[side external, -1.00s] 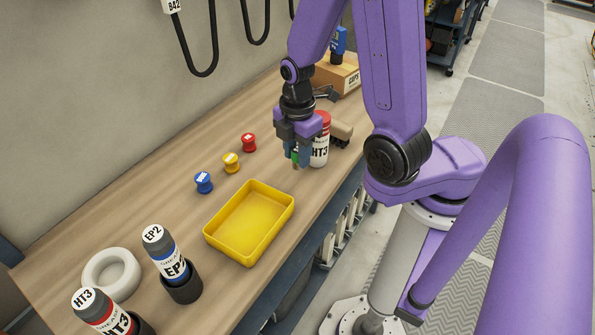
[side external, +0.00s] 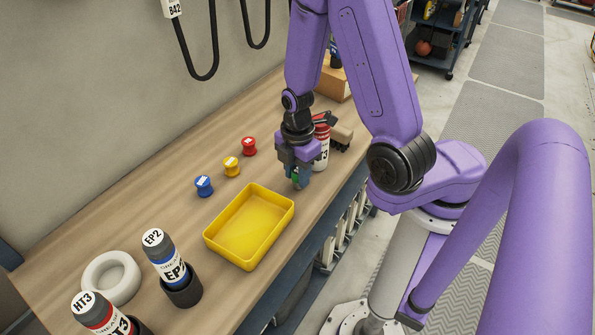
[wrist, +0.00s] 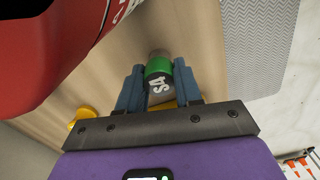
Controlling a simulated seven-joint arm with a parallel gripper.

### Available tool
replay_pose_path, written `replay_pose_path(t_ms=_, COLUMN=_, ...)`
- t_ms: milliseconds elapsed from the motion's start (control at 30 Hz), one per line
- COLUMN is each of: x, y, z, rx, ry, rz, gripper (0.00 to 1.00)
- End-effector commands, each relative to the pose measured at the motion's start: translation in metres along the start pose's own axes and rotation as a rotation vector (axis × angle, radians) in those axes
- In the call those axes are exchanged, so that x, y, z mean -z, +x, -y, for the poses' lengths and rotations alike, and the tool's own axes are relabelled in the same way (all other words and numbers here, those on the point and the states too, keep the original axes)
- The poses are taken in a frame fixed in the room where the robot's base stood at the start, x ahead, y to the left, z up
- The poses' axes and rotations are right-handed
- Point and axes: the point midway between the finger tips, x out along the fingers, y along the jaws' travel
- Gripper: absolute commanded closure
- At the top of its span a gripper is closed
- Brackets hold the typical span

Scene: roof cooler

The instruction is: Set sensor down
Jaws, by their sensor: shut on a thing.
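My gripper (side external: 299,182) is shut on the sensor, a small cylinder with a green band and a grey part marked "SA". In the wrist view the sensor (wrist: 159,72) sits between the two blue fingers of my gripper (wrist: 159,88). In the side view only a bit of its green shows between the fingers. The gripper points down near the far right corner of the yellow tray (side external: 208,236), outside its rim. I cannot tell whether the sensor touches the bench.
EP2 (side external: 170,262) and HT3 bottles and a white ring (side external: 90,291) stand nearer.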

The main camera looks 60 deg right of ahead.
Motion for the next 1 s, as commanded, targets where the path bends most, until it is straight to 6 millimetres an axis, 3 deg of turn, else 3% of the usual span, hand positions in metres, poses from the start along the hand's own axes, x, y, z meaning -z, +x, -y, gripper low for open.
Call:
replay_pose_path(t_ms=100, x=0.000, y=0.003, z=0.000, rx=0.002, ry=0.001, rz=0.000, gripper=0.98)
replay_pose_path(t_ms=133, x=0.000, y=0.003, z=0.000, rx=0.001, ry=0.001, rz=0.000, gripper=0.62)
replay_pose_path(t_ms=200, x=0.000, y=0.003, z=0.000, rx=0.001, ry=0.001, rz=0.000, gripper=0.40)
replay_pose_path(t_ms=633, x=0.000, y=-0.003, z=0.000, rx=-0.001, ry=0.000, rz=0.000, gripper=0.40)
replay_pose_path(t_ms=1000, x=0.000, y=-0.043, z=-0.001, rx=-0.005, ry=0.000, rz=0.001, gripper=0.40)
